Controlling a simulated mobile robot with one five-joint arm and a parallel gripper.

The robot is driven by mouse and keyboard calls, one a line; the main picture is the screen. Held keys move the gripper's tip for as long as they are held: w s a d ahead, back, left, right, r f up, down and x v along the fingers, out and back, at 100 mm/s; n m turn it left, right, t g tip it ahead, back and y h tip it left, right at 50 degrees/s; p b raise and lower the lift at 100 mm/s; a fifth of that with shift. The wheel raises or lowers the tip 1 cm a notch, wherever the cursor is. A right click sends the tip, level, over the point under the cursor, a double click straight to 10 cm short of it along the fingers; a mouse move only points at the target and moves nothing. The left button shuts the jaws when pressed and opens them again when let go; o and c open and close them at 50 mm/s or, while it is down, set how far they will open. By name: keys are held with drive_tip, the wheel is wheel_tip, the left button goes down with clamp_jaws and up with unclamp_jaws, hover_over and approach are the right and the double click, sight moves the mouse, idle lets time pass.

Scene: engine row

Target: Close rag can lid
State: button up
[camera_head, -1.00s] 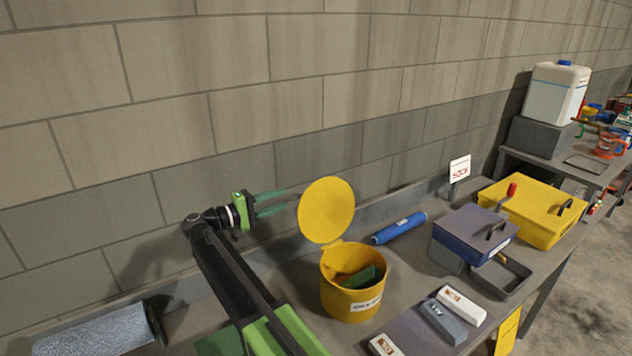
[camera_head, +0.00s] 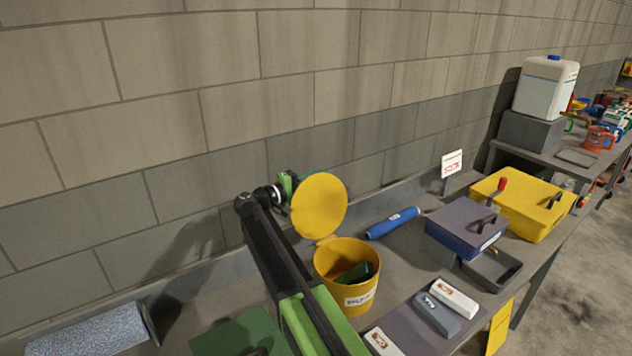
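The yellow rag can (camera_head: 340,288) stands on the bench with its round yellow lid (camera_head: 319,206) raised upright on the wall side. A dark green thing (camera_head: 354,273) shows inside the can. My gripper (camera_head: 312,176) is behind the lid, at its upper left. Its green and black body shows left of the lid, but most of its fingers are hidden. I cannot tell whether it touches the lid.
A blue cylinder (camera_head: 393,223) lies right of the can. A blue box with a grey lid (camera_head: 465,226) and a yellow case (camera_head: 522,204) are further right. White and grey blocks (camera_head: 437,314) lie in front. The block wall is close behind.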

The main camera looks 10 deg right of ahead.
drive_tip(key=shift+d, duration=0.1)
clamp_jaws()
drive_tip(key=shift+s, duration=0.1)
idle(1.3)
